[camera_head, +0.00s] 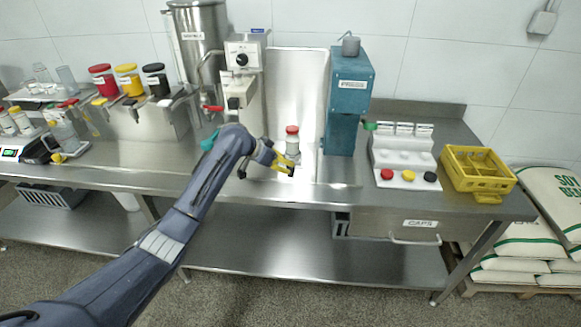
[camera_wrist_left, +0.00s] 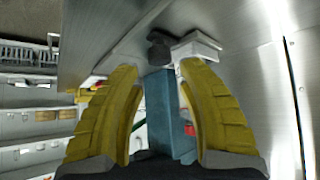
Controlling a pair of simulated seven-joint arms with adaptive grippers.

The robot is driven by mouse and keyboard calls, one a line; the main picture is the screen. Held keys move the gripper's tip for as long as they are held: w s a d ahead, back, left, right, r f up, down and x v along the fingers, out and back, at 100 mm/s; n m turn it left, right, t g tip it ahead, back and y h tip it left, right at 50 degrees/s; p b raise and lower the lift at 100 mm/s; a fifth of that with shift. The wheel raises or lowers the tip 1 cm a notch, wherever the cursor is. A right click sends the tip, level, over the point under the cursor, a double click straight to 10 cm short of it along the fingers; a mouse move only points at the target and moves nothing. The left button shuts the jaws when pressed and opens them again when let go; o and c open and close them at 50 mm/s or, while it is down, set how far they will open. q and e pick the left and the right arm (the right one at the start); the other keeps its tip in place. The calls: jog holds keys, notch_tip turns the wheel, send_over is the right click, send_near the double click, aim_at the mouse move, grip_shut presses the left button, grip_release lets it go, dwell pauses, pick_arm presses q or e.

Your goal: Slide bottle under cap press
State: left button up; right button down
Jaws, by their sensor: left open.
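The bottle (camera_head: 292,147), pale with a red cap, stands upright on the steel bench, left of the cap press. The cap press (camera_head: 348,95) is a tall teal machine with a grey knob on top; its teal body (camera_wrist_left: 158,105) also shows between the fingers in the left wrist view. My left gripper (camera_head: 288,167) has yellow fingers and is open, low at the near side of the bottle. Its fingers stand apart in the left wrist view (camera_wrist_left: 155,70). I cannot tell whether they touch the bottle. My right gripper is not in view.
A steel filling machine (camera_head: 243,70) stands left of the bottle. Right of the press are a white cap rack (camera_head: 404,158) and a yellow crate (camera_head: 477,170). Bins with red, yellow and black lids stand further left. The bench's front edge is close to my gripper.

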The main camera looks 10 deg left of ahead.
pick_arm(q)
jog(key=shift+x, duration=2.65)
grip_shut()
